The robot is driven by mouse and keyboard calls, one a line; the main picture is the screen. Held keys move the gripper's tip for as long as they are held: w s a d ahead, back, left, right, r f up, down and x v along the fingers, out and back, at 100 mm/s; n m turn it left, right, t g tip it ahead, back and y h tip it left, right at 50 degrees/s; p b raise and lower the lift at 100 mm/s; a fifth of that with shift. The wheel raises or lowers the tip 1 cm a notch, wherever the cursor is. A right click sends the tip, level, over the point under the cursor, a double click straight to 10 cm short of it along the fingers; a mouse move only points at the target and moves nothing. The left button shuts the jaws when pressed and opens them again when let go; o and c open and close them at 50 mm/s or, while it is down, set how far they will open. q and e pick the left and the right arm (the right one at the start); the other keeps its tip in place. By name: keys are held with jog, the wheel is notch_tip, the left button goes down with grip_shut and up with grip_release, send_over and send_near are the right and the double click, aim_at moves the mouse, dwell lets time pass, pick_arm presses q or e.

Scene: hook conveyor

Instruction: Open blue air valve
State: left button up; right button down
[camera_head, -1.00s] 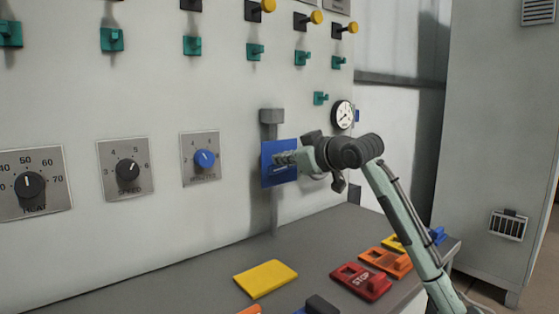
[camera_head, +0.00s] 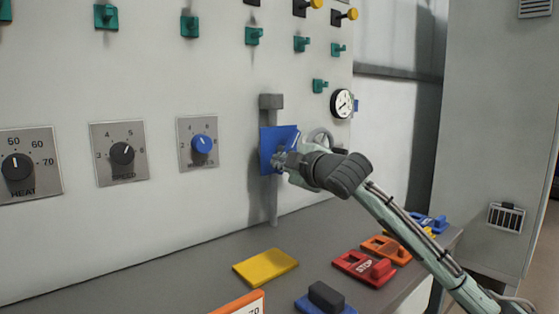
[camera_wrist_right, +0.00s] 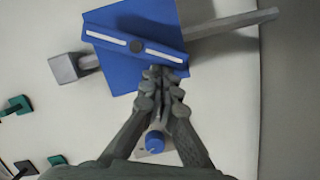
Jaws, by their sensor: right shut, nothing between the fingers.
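The blue air valve (camera_head: 277,142) is a blue plate on a vertical grey pipe on the wall panel. In the right wrist view, its blue bar handle (camera_wrist_right: 111,37) has white stripes and a dark centre pivot (camera_wrist_right: 137,46). The bar lies at a slant across the pipe. My right gripper (camera_head: 279,160) is at the valve's lower right in the head view, shut and empty. In the wrist view, its fingertips (camera_wrist_right: 158,74) are at the edge of the bar near one end; whether they touch it is unclear. My left gripper is out of view.
A pressure gauge (camera_head: 342,103) is right of the valve. A blue knob (camera_head: 202,144) and other dials are to the left. Below, the grey console (camera_head: 205,262) carries a yellow plate (camera_head: 265,267), a red STOP switch (camera_head: 364,267) and an orange switch (camera_head: 387,249).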

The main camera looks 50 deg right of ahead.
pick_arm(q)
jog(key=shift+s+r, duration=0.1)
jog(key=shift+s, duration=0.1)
pick_arm(e)
jog(key=n, duration=0.1)
jog(key=d+f+n, duration=0.1)
jog(key=n, duration=0.1)
jog(key=f+n+t+h, duration=0.1)
jog(key=n, duration=0.1)
jog(key=shift+d, duration=0.15)
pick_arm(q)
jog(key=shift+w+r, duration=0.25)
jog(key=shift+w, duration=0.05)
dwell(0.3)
